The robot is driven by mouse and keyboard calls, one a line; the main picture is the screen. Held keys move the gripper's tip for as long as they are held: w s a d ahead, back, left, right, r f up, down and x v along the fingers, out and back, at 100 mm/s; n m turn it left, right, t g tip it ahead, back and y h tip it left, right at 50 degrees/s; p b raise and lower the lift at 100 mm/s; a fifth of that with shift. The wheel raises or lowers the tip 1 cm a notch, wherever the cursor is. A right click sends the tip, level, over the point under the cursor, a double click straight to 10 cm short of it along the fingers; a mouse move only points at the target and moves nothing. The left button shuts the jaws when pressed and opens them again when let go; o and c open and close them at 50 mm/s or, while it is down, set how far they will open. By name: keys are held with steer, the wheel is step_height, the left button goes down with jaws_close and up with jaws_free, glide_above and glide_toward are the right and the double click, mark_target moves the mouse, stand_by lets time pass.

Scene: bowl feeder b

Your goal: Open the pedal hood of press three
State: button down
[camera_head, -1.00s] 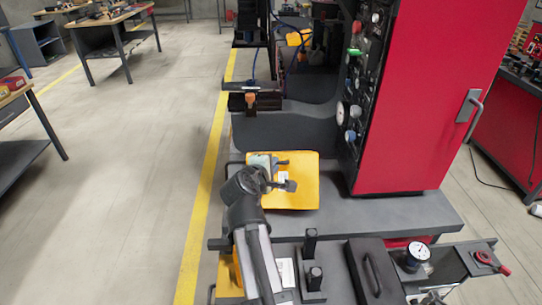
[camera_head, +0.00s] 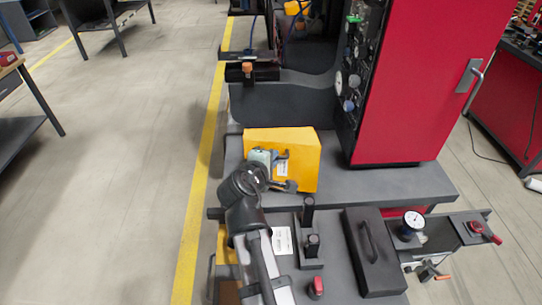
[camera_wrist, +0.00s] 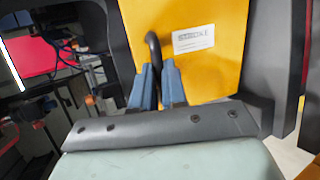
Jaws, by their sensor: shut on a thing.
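The yellow hood (camera_head: 303,170) stands on the grey bench beside the tall red cabinet. In the head view its top and its near face both show, with a white label on the near face. The hood (camera_wrist: 215,75) also fills much of the wrist view. My gripper (camera_head: 281,168) is at the left part of the near face. In the wrist view my gripper's blue fingers (camera_wrist: 157,78) are shut on the dark curved handle (camera_wrist: 152,45) of the hood. The lower part of the handle is hidden between the fingers.
The red cabinet (camera_head: 415,95) stands close to the right of the hood. The floor to the left is open.

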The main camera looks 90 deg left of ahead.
steer(key=shift+a+f, duration=0.1)
steer(key=shift+f, duration=0.15)
steer(key=c, duration=1.4)
jaws_free()
steer(key=shift+a, duration=0.1)
steer(key=shift+o, duration=1.2)
steer(key=shift+r, duration=0.2)
steer(key=v, duration=1.4)
steer(key=shift+c, duration=0.2)
